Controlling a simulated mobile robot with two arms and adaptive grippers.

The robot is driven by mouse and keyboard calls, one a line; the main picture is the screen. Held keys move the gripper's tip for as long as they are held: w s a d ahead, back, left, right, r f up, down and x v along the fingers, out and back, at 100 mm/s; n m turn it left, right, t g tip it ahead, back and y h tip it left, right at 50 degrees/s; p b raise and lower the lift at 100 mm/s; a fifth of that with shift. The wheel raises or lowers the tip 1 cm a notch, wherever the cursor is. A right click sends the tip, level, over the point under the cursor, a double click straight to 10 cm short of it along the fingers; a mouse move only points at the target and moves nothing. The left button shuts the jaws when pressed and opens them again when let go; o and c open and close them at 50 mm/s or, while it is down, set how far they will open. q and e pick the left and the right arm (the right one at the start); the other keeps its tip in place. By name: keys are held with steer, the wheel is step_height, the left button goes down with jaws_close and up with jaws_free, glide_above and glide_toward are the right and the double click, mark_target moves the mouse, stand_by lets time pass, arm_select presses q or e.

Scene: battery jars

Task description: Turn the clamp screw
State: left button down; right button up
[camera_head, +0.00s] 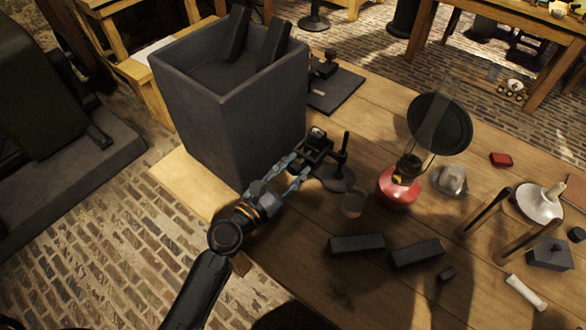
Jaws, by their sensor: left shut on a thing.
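My left gripper (314,151) reaches in from the lower left, just off the right side of a large dark jar (228,110). Its fingers are shut on a small dark metal piece at their tips, apparently the clamp screw (317,133). The fingers hide most of it, so its shape and turn cannot be told. Two dark plates (272,45) stand up out of the open jar. A round-based stand with an upright rod (345,148) is just right of the gripper. My right gripper is not in view.
A red lamp (399,188) with a dark round shade stands to the right. Two dark blocks (357,244) and a small cup (352,205) lie nearer the front. A black board (335,92) with a small device lies behind. Bare wood shows between the things.

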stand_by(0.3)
arm_select(q)
steer(key=c, duration=1)
jaws_free()
steer(key=shift+o, duration=0.2)
steer(key=v, duration=1.2)
